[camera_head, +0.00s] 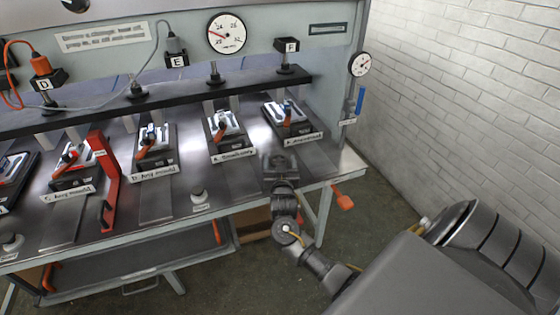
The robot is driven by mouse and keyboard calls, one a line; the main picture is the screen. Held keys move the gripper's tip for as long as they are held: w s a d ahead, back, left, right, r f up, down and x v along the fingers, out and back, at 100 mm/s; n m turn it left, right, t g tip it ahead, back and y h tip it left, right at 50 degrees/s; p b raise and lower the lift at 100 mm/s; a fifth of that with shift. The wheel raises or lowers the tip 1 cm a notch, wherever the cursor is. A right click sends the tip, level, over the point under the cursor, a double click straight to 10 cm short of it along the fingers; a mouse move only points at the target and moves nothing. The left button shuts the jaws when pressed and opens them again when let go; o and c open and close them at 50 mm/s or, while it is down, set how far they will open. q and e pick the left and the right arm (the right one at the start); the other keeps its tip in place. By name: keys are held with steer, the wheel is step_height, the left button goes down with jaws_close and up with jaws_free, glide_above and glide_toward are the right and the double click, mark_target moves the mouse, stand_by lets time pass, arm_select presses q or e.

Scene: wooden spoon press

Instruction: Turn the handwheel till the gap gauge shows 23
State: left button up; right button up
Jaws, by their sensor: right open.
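A large round white dial gauge (226,33) is on the upper panel of the press. Its printed numbers include 24 and 26 near the top, and a red needle points to the left; the exact reading is too small to tell. An orange-red knob or handle (343,198) sticks out below the right end of the bench; I cannot tell if it belongs to the handwheel. No full handwheel is clear in view. My right gripper (277,165) is open at the front right edge of the bench, apart from the orange knob. My left gripper is not in view.
Several moulds with labels, such as one (292,120) under block F (287,45), stand along the metal bench (185,175). A smaller gauge (360,64) hangs at the right end. Open floor lies to the right, before a white brick wall.

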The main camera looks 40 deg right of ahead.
steer(key=b+v, duration=0.1)
steer(key=v, duration=0.8)
steer(key=shift+s+a, duration=0.2)
steer(key=shift+s, duration=0.1)
steer(key=s+a+f+n+g+y, duration=0.4)
steer(key=s+a+f+n+y, duration=0.2)
steer(key=s+a+f+y, duration=0.45)
steer(key=s+a+f+n+g, duration=0.1)
steer(key=s+a+n+g, duration=0.15)
steer(key=s, duration=0.55)
steer(key=s+a+f+n+g, duration=0.15)
steer(key=s+g, duration=0.25)
steer(key=s, duration=0.4)
step_height(320, 180, down, 25)
steer(key=s+g, duration=0.2)
steer(key=s+d+f, duration=0.2)
steer(key=s+f, duration=1.4)
steer(key=shift+s+d+f+g, duration=0.15)
steer(key=shift+d+f+g, duration=0.1)
steer(key=shift+g, duration=0.2)
